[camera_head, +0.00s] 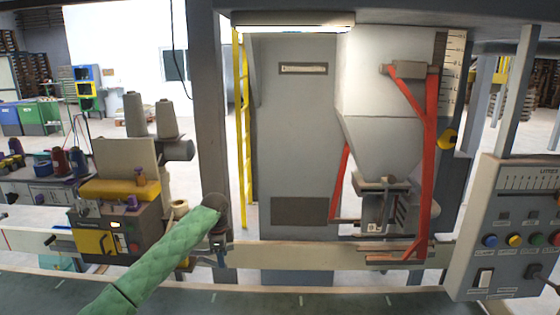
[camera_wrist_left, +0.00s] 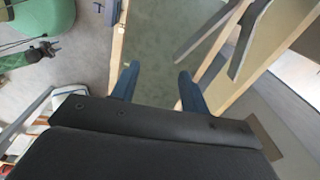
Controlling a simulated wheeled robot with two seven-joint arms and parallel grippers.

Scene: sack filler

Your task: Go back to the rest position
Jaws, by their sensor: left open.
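My left arm comes in from the lower left in a green quilted sleeve in the head view. My left gripper (camera_head: 219,250) is at its end, small and partly hidden by the wrist, in front of the grey post and the pale rail. In the left wrist view the left gripper (camera_wrist_left: 155,88) shows two blue fingers, spread apart with nothing between them. Below the fingers is a dull green surface (camera_wrist_left: 155,45) with a pale wooden edge. My right gripper is not in either view.
The sack filler's hopper (camera_head: 392,150) with red arms stands right of centre. A control panel (camera_head: 515,235) with coloured buttons is at the far right. A sewing machine (camera_head: 118,215) stands left of my wrist. A dark green bench or belt (camera_head: 330,300) runs along the front, mostly clear.

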